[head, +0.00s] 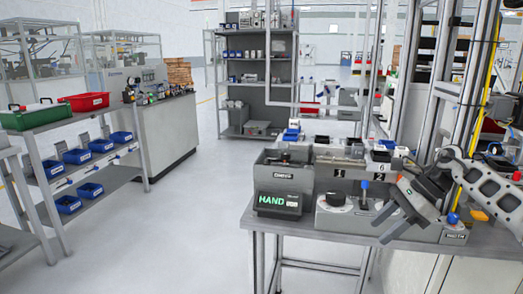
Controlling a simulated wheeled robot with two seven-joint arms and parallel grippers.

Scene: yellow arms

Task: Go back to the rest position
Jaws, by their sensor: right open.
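My right gripper (382,228) is in the right part of the head view, its arm coming in from the right edge. Its two dark fingers are apart, with nothing visible between them, and they point left and down. It is in front of the grey control box (440,232) on the workbench (300,227), close to a blue-topped lever (364,193). I cannot tell whether the fingers touch the box. My left gripper is not in view.
A grey box with a green "HAND" display (279,200) stands at the bench's left. A metal frame (455,90) rises behind the bench. A rack with blue bins (77,156) and red (84,101) and green (42,116) crates stands left. The floor (180,230) between is clear.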

